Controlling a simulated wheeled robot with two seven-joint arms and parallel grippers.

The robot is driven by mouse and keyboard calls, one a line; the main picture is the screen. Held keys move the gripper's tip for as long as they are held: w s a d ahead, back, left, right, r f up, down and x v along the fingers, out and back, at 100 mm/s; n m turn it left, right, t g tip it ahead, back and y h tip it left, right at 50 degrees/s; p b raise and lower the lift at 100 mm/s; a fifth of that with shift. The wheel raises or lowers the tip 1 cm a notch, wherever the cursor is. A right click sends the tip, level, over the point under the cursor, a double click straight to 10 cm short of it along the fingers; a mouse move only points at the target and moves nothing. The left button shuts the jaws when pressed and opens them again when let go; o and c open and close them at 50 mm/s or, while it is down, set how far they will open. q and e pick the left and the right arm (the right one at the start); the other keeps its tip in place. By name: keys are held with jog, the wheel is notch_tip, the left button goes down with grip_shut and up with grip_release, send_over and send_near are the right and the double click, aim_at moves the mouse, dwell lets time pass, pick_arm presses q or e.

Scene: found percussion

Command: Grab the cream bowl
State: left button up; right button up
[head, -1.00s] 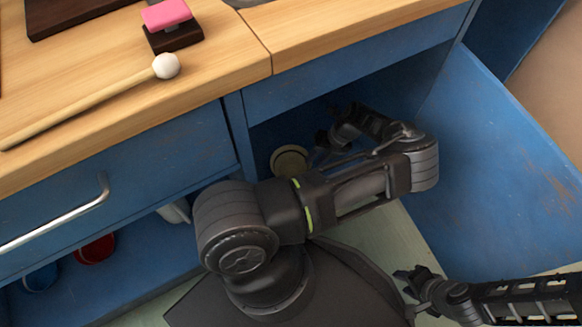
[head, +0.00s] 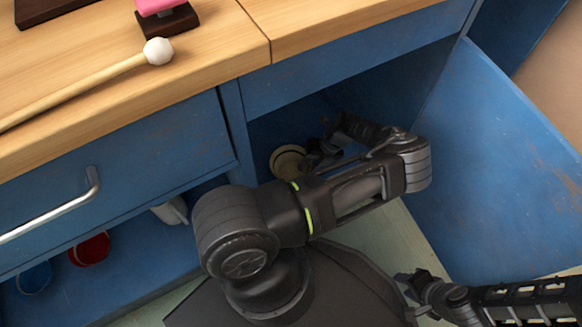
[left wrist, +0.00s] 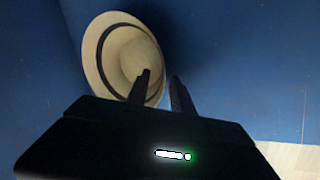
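The cream bowl (head: 286,163) is inside the open blue cupboard under the counter. It also shows in the left wrist view (left wrist: 112,72), with a dark band around it and its hollow facing the camera. My left gripper (head: 309,153) is in the cupboard just right of the bowl. In the left wrist view its two fingers (left wrist: 160,76) are apart; one overlaps the bowl's hollow and the other is just outside its right rim. Contact with the bowl cannot be told. My right gripper (head: 408,282) is low at the right, away from the bowl; its fingers are too small to read.
An open blue door (head: 500,165) stands right of the cupboard. The wooden counter (head: 200,85) above holds a white-headed mallet (head: 157,51) and a pink block (head: 158,5). A red cup (head: 90,250), a blue cup (head: 35,278) and a whitish item (head: 171,211) are on the lower left shelf.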

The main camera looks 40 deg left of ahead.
pick_arm(q)
jog(key=shift+c, duration=0.2)
grip_shut()
dwell(1.2)
